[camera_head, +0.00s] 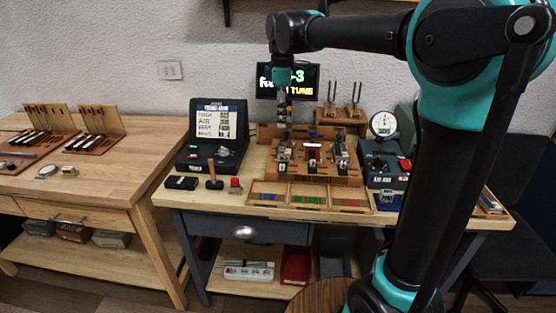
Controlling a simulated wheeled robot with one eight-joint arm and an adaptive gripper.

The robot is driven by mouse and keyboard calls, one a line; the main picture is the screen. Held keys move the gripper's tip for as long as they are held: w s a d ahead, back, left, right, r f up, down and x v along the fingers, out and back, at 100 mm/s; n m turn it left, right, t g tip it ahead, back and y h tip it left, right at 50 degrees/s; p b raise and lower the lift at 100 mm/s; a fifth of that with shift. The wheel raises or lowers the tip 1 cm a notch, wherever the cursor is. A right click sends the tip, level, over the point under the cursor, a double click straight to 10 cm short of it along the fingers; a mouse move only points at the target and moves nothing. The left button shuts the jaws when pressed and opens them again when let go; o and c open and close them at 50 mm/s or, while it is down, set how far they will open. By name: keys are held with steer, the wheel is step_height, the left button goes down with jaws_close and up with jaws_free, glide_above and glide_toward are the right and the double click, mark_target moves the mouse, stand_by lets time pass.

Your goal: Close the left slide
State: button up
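A wooden fixture (300,178) stands on the right-hand bench. It carries a small metal-and-dark unit at its left (284,150), a red block (312,151) in the middle and a similar metal unit at its right (341,154). The left unit seems to be the left slide, but it is too small to tell how far open it is. My gripper (283,122) points down just above and behind this left unit. It is too small to tell whether its fingers are open or touching anything.
A parts tray (308,208) lies in front of the fixture. A screen (300,80) hangs behind my gripper. My arm covers the bench's right part.

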mark_target(282, 164)
step_height(282, 164, down, 16)
steer(key=shift+f, duration=0.25)
steer(key=shift+c, duration=0.3)
jaws_close()
